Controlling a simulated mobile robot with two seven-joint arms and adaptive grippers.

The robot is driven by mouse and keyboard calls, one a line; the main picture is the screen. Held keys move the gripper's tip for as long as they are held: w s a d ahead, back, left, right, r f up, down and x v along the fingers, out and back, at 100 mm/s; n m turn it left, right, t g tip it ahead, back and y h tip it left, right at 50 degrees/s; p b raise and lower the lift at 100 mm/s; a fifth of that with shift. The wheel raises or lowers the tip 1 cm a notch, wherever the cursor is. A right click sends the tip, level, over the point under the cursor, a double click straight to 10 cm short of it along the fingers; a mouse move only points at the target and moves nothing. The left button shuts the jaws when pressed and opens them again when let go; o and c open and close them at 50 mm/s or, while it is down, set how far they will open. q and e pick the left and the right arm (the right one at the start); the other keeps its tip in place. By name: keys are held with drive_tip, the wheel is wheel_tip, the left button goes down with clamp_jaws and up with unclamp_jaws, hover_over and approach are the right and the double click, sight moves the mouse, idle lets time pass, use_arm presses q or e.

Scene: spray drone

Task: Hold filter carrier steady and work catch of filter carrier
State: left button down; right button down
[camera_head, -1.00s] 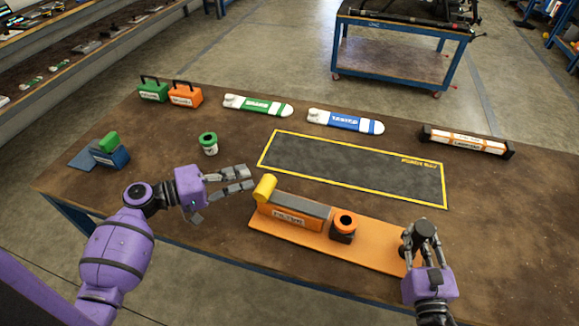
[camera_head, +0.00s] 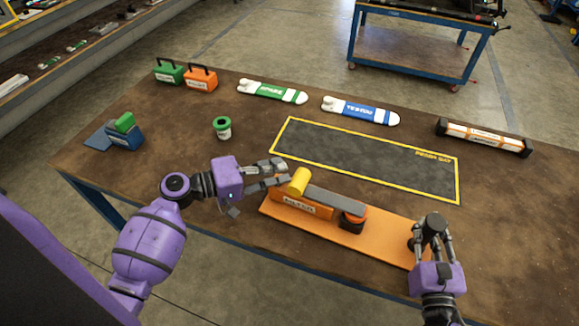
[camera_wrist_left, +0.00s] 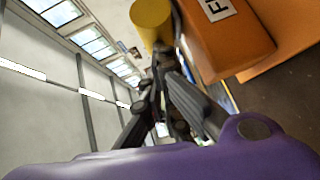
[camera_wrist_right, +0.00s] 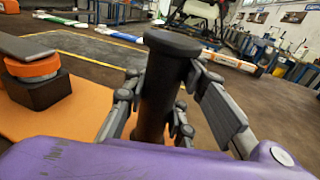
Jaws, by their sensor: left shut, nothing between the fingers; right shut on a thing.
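The filter carrier is an orange block labelled FILTER (camera_head: 301,205) on a flat orange base (camera_head: 380,238). A grey bar (camera_head: 338,200) with a yellow knob (camera_head: 299,182) at its left end lies along its top. The bar's right end lies over the orange-ringed black block (camera_head: 352,219). My left gripper (camera_head: 284,172) is shut and empty, its fingertips against or just beside the knob's left side; contact is unclear. My right gripper (camera_head: 432,232) is shut on the upright black post (camera_wrist_right: 165,85) at the base's right end.
A yellow-edged dark mat (camera_head: 366,160) lies behind the carrier. A green-lidded jar (camera_head: 222,128), a blue box (camera_head: 124,134), green (camera_head: 168,72) and orange (camera_head: 201,79) cases, green-and-white (camera_head: 272,92) and blue-and-white (camera_head: 360,110) pieces and an orange-and-white bar (camera_head: 484,138) stand around.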

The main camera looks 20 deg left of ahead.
drive_tip(key=shift+a, duration=0.1)
use_arm(q)
drive_tip(key=w+a+v, duration=0.1)
drive_tip(key=w+v, duration=0.1)
drive_tip(key=v, duration=1.1)
drive_tip(key=shift+a+r, duration=0.15)
drive_tip(key=shift+a, duration=0.2)
use_arm(e)
drive_tip(key=c, duration=1.4)
unclamp_jaws()
use_arm(q)
drive_tip(key=shift+w, duration=0.1)
use_arm(e)
drive_tip(key=shift+s, duration=0.1)
